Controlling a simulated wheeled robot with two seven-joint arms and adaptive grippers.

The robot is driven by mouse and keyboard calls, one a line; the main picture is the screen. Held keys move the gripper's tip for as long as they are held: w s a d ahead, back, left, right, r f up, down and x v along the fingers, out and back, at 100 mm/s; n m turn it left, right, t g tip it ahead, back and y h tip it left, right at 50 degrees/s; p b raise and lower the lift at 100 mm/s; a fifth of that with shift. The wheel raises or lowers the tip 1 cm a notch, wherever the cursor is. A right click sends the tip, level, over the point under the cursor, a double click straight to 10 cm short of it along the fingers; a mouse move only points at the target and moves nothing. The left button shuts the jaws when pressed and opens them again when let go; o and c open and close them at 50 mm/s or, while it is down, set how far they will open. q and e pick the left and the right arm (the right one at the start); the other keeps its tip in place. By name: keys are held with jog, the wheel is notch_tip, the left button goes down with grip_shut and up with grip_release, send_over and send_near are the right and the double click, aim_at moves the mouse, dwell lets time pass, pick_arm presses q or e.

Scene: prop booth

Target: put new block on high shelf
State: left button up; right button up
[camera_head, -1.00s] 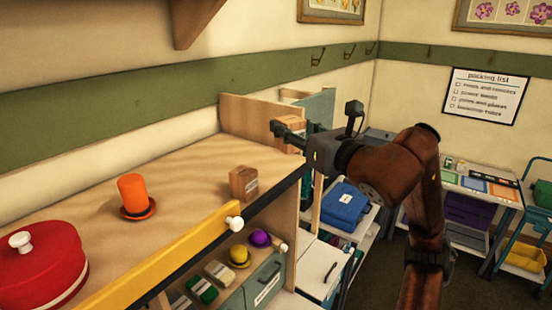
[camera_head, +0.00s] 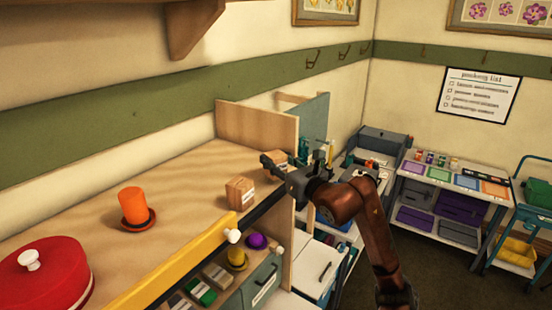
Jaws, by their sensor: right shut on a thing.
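My right gripper (camera_head: 272,168) reaches in from the right over the far end of the high shelf (camera_head: 180,190). It is shut on a light wooden block (camera_head: 274,157), partly hidden behind its fingers. The held block is low, close to the shelf top near the upright end panel; I cannot tell whether it touches the surface. A second wooden block (camera_head: 240,193) with a pale label stands on the shelf, nearer and to the left, apart from the held one. My left gripper is not in view.
An orange top hat (camera_head: 134,206) and a red round box (camera_head: 42,277) with a white knob stand on the shelf. A yellow rail (camera_head: 180,268) runs along part of its front edge. A wooden end panel (camera_head: 255,134) closes the far end. Bare shelf lies behind the blocks.

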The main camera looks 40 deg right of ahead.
jog(key=shift+f, duration=0.25)
jog(key=shift+s, duration=0.1)
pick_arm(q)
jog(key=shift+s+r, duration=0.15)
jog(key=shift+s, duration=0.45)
pick_arm(e)
jog(key=shift+f, duration=0.1)
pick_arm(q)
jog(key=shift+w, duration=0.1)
pick_arm(e)
jog(key=shift+f+b, duration=0.4)
jog(key=shift+b, duration=0.05)
jog(key=o, duration=1.2)
jog(key=shift+r, duration=0.1)
jog(key=shift+c, duration=0.2)
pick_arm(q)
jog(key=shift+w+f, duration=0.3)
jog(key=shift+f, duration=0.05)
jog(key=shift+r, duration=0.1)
pick_arm(e)
jog(key=shift+r, duration=0.1)
